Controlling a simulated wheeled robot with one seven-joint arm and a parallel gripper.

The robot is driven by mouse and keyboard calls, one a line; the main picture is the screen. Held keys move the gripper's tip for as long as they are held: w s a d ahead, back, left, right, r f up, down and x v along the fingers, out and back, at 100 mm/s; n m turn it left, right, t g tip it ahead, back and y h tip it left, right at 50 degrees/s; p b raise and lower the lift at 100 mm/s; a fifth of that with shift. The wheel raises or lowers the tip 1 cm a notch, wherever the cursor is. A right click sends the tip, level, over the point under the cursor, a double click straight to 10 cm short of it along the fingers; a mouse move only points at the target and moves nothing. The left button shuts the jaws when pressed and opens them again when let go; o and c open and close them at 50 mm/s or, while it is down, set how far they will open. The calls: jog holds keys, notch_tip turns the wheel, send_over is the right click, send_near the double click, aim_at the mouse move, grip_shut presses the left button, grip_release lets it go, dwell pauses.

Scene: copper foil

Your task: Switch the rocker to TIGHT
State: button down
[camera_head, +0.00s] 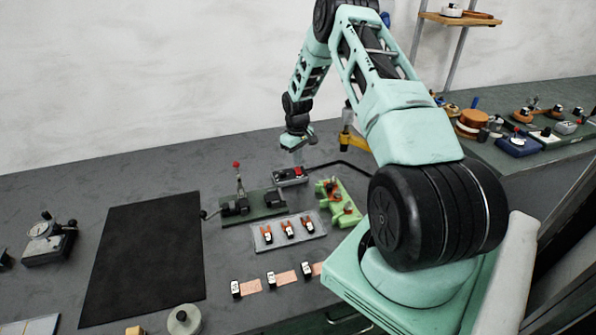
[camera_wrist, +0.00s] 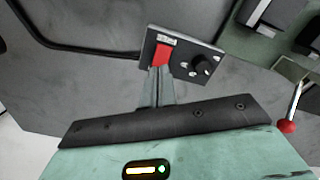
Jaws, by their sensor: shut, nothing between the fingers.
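The rocker is a red switch (camera_wrist: 162,55) on a small dark control box (camera_wrist: 184,62), with a pale label at its top and a black knob (camera_wrist: 203,64) beside it. The label's writing is too small to read. In the head view the box (camera_head: 290,177) sits on the grey bench behind the green fixture, its red rocker (camera_head: 298,171) at the right end. My gripper (camera_wrist: 158,72) is shut and empty. Its fingertips are at the near end of the rocker in the wrist view; whether they touch cannot be told. In the head view my gripper (camera_head: 298,152) is above the box.
A dark green fixture (camera_head: 262,206) with a red-tipped lever (camera_head: 237,166) stands in front of the box. A bright green fixture (camera_head: 338,203) is to the right. A light tray (camera_head: 263,243) holds several orange-and-black parts. A black cable runs behind the box. A black mat (camera_head: 150,255) lies clear at left.

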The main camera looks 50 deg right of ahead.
aim_at(297, 169)
jog(key=shift+f+b, duration=0.9)
jog(key=shift+f, duration=0.3)
dwell(0.6)
jog(key=shift+r, duration=0.15)
jog(key=shift+r+p, duration=2)
jog(key=shift+r, duration=1.45)
